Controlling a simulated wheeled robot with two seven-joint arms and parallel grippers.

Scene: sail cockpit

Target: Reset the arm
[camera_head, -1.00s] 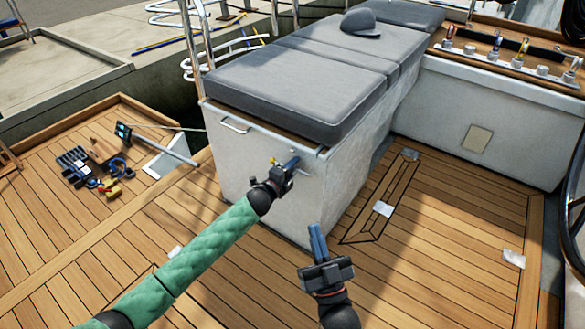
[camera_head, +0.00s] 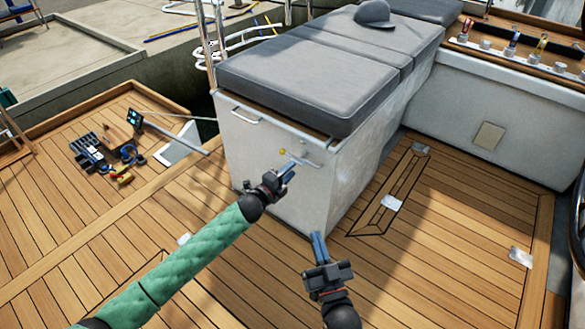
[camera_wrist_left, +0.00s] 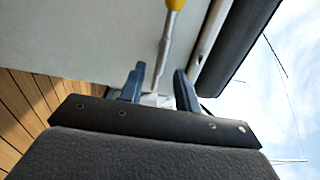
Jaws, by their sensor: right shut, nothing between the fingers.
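My left gripper (camera_head: 287,173) is in front of the end face of a white bench locker (camera_head: 250,150), just below a small yellow knob (camera_head: 282,151). In the left wrist view its two blue fingers (camera_wrist_left: 157,87) stand apart. A metal rod with a yellow end (camera_wrist_left: 174,4) shows beyond the gap between them, and nothing is seen gripped. My right gripper (camera_head: 318,240) is shut and empty, its blue fingers together, lower in the picture above the deck near the locker's bottom corner.
Grey cushions (camera_head: 300,85) with a grey cap (camera_head: 373,14) top the locker. A metal handle (camera_head: 245,117) is on its end face. Tools (camera_head: 100,155) lie on the deck at left. Winch handles (camera_head: 512,38) stand at upper right. Open teak deck (camera_head: 450,240) lies at right.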

